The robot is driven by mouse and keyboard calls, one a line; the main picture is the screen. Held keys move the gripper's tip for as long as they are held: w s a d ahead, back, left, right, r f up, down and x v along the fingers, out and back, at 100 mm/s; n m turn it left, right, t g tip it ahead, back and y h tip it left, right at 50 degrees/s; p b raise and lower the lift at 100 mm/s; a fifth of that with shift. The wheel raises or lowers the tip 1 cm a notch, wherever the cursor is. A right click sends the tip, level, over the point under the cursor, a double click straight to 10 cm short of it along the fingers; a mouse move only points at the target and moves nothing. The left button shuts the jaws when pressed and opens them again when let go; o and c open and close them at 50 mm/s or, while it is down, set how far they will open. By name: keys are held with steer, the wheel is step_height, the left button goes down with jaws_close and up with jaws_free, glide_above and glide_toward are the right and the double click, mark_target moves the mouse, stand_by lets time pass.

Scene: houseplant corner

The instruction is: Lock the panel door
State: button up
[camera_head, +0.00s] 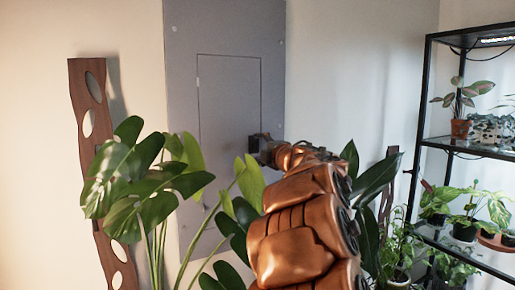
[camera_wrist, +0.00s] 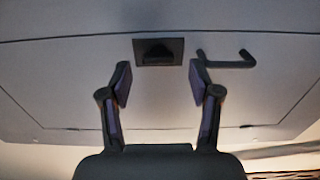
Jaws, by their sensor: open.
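The grey panel (camera_head: 222,30) hangs on the wall, with its door (camera_head: 225,100) outlined by a thin seam and looking closed and flush. In the wrist view the door face (camera_wrist: 60,85) fills most of the picture. A dark recessed latch (camera_wrist: 158,51) sits near the door's edge seam, ahead of and between my fingertips. A dark bar handle (camera_wrist: 225,62) is just right of it. My gripper (camera_wrist: 160,75) is open and empty, with a finger on each side. In the head view my gripper (camera_head: 258,148) is at the door's right side, covering the latch and handle.
Large leafy plants (camera_head: 150,180) stand in front of the panel's lower part, and leaves (camera_head: 372,180) flank my arm. A wooden board with holes (camera_head: 88,125) leans at left. A black shelf (camera_head: 424,130) with potted plants is at right. The wall between panel and shelf is bare.

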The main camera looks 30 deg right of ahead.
steer(key=s+a, duration=0.1)
steer(key=s, duration=0.9)
steer(key=shift+r, duration=0.15)
stand_by(0.4)
